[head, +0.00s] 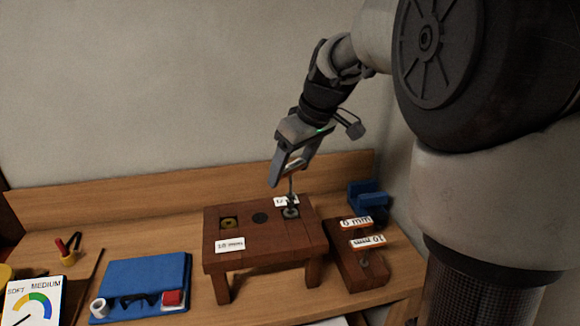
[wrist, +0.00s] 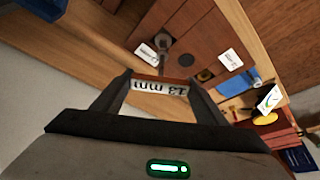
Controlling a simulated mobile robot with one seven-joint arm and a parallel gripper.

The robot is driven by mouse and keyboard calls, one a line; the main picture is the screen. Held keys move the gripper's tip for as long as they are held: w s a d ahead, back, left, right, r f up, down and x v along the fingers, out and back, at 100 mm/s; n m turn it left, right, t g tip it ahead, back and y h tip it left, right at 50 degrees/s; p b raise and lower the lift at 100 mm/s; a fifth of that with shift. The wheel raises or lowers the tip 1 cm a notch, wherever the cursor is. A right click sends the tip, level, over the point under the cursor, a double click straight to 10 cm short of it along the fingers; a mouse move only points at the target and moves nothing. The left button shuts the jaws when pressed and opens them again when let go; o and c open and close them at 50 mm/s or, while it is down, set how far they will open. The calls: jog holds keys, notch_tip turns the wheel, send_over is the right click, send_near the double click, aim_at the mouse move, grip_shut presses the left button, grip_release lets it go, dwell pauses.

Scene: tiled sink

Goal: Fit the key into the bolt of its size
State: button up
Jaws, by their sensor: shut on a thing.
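My gripper (head: 288,176) is shut on a key whose white tag (wrist: 162,87) shows upside down between the fingers in the wrist view and seems to read 13 mm. The key's thin shaft (head: 291,189) points down at the grey bolt (head: 292,213), at the right of the brown wooden stand (head: 262,252). Whether its tip is in the socket or just above it, I cannot tell. A black bolt (head: 260,218) is in the middle and a brass bolt (head: 229,223) at the left. A card (head: 286,201) lies behind the grey bolt, partly hidden; another (head: 230,245) is on the front.
A brown rack (head: 352,270) right of the stand holds keys tagged 6 mm (head: 356,222) and 10 mm (head: 367,240). A blue holder (head: 368,194) stands behind it. A blue mat (head: 145,275) with small items lies left. A dial card (head: 33,300) is at far left.

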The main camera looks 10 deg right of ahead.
jog(key=shift+f+b, duration=1.5)
jog(key=shift+f, duration=0.2)
jog(key=o, duration=1.2)
jog(key=shift+c, duration=0.2)
jog(key=shift+r, duration=0.15)
jog(key=p+v, duration=0.2)
jog(key=v, duration=1.5)
jog(key=shift+s+a+r+p, duration=0.1)
jog(key=shift+r+p, duration=0.05)
jog(key=shift+p, duration=0.15)
